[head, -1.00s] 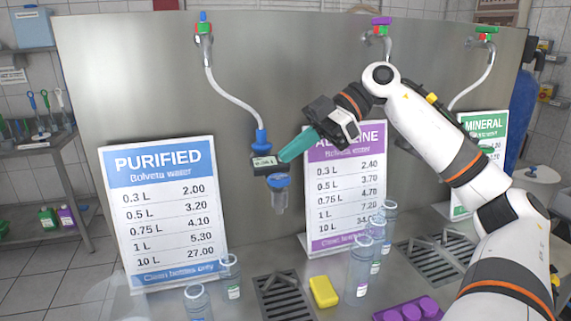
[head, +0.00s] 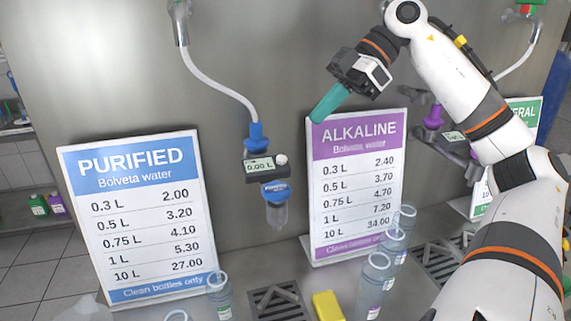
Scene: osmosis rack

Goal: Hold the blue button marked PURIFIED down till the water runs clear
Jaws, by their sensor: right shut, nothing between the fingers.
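The blue button (head: 275,191) marked PURIFIED sits on the front of the hanging tap, above a clear spout (head: 277,216). Its lettering is small. No running water shows in the spout. Over the button is a dark meter (head: 259,166) reading 0.00 L, with a white knob (head: 282,159) on top. My right gripper (head: 323,112), with teal fingers, is shut and empty. It is up and to the right of the button, in front of the top left corner of the ALKALINE board, touching nothing that I can see. My left gripper is out of view.
The PURIFIED price board (head: 140,215) stands left and the ALKALINE board (head: 355,185) right of the tap. A white hose (head: 225,88) feeds it from above. Below are a drain grate (head: 275,302), a yellow sponge (head: 328,306) and clear bottles (head: 375,280).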

